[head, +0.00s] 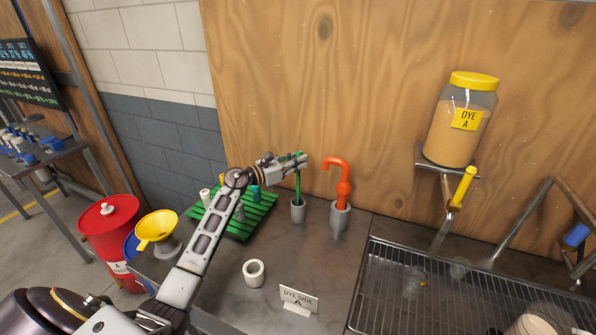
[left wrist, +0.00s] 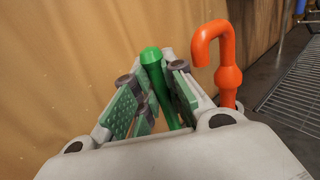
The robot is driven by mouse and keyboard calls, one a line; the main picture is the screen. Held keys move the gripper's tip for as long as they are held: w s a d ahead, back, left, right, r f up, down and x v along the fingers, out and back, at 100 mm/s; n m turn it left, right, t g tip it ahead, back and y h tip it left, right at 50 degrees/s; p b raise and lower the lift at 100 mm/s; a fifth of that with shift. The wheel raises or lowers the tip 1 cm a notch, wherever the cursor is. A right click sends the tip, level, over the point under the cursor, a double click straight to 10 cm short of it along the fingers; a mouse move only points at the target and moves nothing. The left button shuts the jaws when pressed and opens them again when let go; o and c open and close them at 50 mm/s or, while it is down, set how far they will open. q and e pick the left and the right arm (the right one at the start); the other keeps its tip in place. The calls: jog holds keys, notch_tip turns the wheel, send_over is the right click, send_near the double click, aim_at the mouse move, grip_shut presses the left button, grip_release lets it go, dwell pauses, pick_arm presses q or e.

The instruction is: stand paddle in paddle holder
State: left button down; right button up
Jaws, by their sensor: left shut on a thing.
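The paddle (head: 298,184) shows as an upright green rod, and its rounded green top (left wrist: 151,55) stands up between my fingers in the left wrist view. My left gripper (head: 299,160) is shut on it near the top. The paddle's lower end meets the mouth of a small grey cup-shaped holder (head: 298,213) on the table, and appears to be inside it. How deep it sits is hidden. My right gripper is not in view.
An orange hooked tool (head: 343,190) stands in another grey holder (head: 340,218) just right. A green slatted rack (head: 235,226) with small bottles lies left. A white cup (head: 254,273) and a "DYE SIDE A" sign (head: 299,299) stand in front. A wire grate (head: 400,300) lies right.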

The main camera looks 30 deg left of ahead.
aim_at(298, 184)
pick_arm(q)
notch_tip(298, 184, down, 4)
jog(key=shift+r, duration=0.15)
dwell(0.3)
dwell(0.3)
jog(key=c, duration=1.5)
grip_release()
